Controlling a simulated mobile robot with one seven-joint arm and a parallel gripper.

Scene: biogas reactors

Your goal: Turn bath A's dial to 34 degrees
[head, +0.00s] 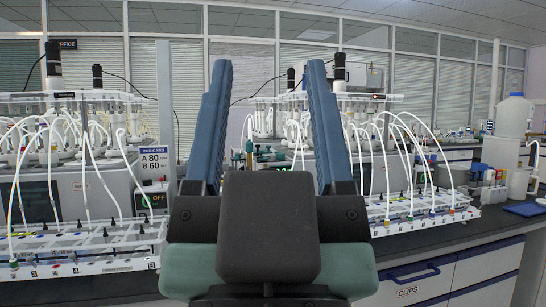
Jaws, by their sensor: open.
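My gripper (270,68) fills the middle foreground. Its two blue fingers point up and stand apart, with nothing between them. A grey bath housing (120,190) stands on the bench to the left, with tubes and bottle tops above it. A run card (153,160) on its right side reads A 80, B 60. Below the card, a small dark panel (157,200) reads OFF. A second bath station (375,172) stands to the right, partly behind my gripper. No dial is clearly visible, and I cannot tell which bath is A.
White tube racks stand in front of the baths, one at left (85,240) and one at right (415,219). A large blue-capped jug (513,118) stands on the right bench. A drawer labelled CLIPS (408,290) is below the right bench edge.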

